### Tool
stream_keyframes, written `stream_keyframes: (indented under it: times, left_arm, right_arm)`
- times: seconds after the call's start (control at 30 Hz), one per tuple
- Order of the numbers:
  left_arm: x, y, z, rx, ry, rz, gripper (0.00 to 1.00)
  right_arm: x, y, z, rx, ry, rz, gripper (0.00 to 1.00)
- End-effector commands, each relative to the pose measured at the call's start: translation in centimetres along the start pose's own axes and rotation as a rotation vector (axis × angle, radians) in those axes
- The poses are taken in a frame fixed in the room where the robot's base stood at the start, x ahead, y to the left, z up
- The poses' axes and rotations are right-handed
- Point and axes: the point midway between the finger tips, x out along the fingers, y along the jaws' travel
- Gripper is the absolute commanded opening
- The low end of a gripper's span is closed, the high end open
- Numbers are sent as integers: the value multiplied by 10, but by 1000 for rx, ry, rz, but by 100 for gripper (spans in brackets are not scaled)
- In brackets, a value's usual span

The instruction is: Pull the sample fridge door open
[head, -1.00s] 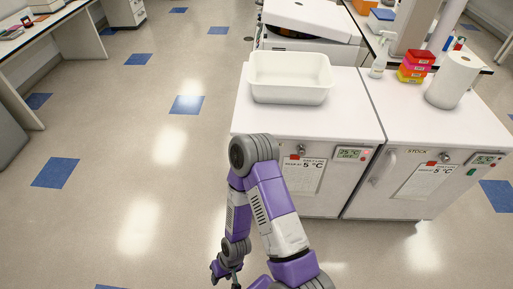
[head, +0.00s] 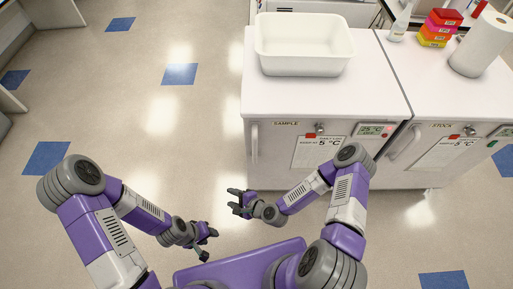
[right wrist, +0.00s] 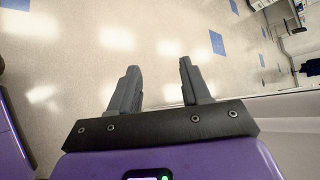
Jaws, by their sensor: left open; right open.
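The sample fridge (head: 275,165) is a white cabinet labelled SAMPLE, with a display reading 25 °C. Its door is shut. The vertical door handle (head: 254,142) is at the left edge of the front. My right gripper (head: 236,203) is open and empty, low and left of the fridge, apart from the handle. In the right wrist view its two fingers (right wrist: 160,70) are spread over bare floor, with a pale surface at the right. My left gripper (head: 208,244) is open and empty over the floor, further left and lower. My right forearm covers part of the door's lower right.
The stock fridge (head: 425,165) stands close on the right, with its own handle. A white bin (head: 305,60) sits on the sample fridge. Coloured boxes (head: 440,27), a spray bottle (head: 401,22) and a paper roll (head: 482,45) stand at the right. The floor to the left is clear.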

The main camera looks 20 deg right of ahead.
Motion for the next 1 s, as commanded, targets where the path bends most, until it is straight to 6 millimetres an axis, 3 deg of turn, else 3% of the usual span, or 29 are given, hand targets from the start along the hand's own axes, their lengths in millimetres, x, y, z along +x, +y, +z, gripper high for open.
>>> stream_keyframes:
  times: [0.07, 0.2, 0.33, 0.53, 1.0]
  left_arm:
    - [7, -3, 0, 0, 0, 0, 43]
    - [13, -5, -1, 0, 1, 0, 43]
    - [16, -6, -1, 1, 1, 0, 43]
    - [19, -7, -1, 1, 1, 0, 43]
    - [28, -10, -2, 1, 1, 0, 43]
  right_arm:
    - [10, -30, -16, 293, 11, -224, 48]
    - [0, -84, -52, 702, -21, -584, 48]
    - [-20, -113, -82, 936, -70, -825, 48]
    - [-32, -131, -103, 1056, -115, -969, 48]
    - [6, -177, -125, 1055, -116, -967, 48]
